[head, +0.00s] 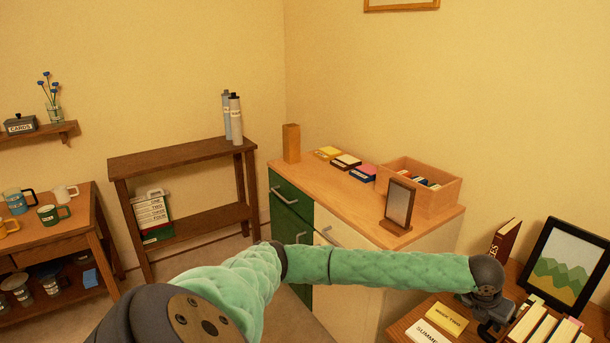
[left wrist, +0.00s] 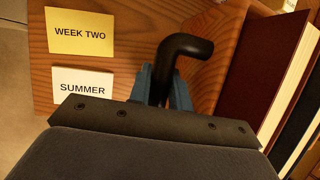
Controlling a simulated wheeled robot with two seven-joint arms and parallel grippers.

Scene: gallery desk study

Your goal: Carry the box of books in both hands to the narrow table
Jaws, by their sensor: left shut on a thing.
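Upright books (head: 540,325) stand packed together at the bottom right of the head view, cut off by the frame edge. The walls of their box are hard to make out. My left gripper (head: 495,324) is beside them, at their left end. In the left wrist view its blue fingers are shut on a bent black handle (left wrist: 187,47), with dark-covered books (left wrist: 265,60) just right of it. My right gripper is out of view. A narrow dark wood table (head: 180,153) with a lower shelf stands against the back wall.
Two grey tubes (head: 235,120) stand at the narrow table's right end. A cabinet (head: 345,200) carries a wooden tray (head: 440,197) and a small frame (head: 398,205). Yellow (head: 446,318) and white (head: 427,333) cards lie beside my left gripper. A landscape picture (head: 565,265) stands behind the books.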

